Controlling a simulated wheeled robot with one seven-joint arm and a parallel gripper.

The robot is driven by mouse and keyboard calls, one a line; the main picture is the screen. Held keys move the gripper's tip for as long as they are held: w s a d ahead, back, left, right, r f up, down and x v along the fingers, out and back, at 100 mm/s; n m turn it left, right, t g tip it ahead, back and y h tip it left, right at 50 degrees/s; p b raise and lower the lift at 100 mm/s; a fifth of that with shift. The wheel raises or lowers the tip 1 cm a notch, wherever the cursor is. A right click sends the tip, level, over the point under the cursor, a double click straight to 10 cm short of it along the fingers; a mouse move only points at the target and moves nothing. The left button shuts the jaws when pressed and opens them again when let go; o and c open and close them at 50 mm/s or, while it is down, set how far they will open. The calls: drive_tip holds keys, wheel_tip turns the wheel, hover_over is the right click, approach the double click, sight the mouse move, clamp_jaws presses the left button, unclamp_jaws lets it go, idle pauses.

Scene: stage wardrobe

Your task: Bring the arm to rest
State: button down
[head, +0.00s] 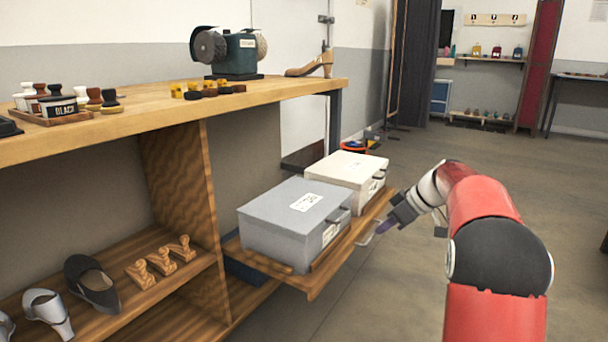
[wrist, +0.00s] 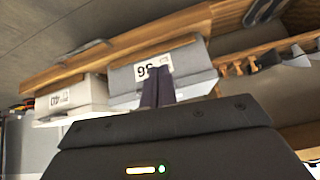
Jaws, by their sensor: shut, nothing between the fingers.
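My red and white arm reaches forward on the right side of the head view. My gripper (head: 384,226) is shut and empty, just right of a pulled-out wooden shelf (head: 322,272). In the wrist view the dark fingers of my gripper (wrist: 158,86) are together, overlapping the view of a grey box's label. The grey box (head: 283,222) and a cream box (head: 345,172) stand on the pulled-out shelf, lids on. In the wrist view the grey box (wrist: 195,60) is behind the fingers and the cream box (wrist: 84,92) is at the left.
A wooden workbench (head: 150,119) with a grinder (head: 232,52) and brushes stands at the left. Shoes (head: 92,283) sit on its lower shelf. The pulled-out shelf's handle (head: 366,240) is near my gripper. The floor (head: 400,300) around my arm is clear.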

drive_tip(key=s+a+r+m+h, duration=0.2)
drive_tip(key=s+a+r, duration=0.15)
drive_tip(key=s, duration=0.65)
drive_tip(key=s+a+r+m+h, duration=0.1)
drive_tip(key=s+a+r+m, duration=0.2)
drive_tip(key=s, duration=0.6)
drive_tip(key=s+a+f+m+h, duration=0.1)
drive_tip(key=s+f, duration=0.2)
drive_tip(key=s, duration=0.3)
drive_tip(key=s+a+f+m+t+h, duration=0.1)
drive_tip(key=s+f+m, duration=0.1)
drive_tip(key=s, duration=0.5)
drive_tip(key=s+a+f+m+h, duration=0.1)
drive_tip(key=s+f, duration=0.2)
drive_tip(key=s, duration=0.3)
wheel_tip(320, 180, up, 12)
drive_tip(key=p, duration=1.2)
drive_tip(key=shift+d+r+m+p, duration=0.15)
drive_tip(key=shift+d+m+p, duration=0.1)
drive_tip(key=shift+m+p, duration=0.1)
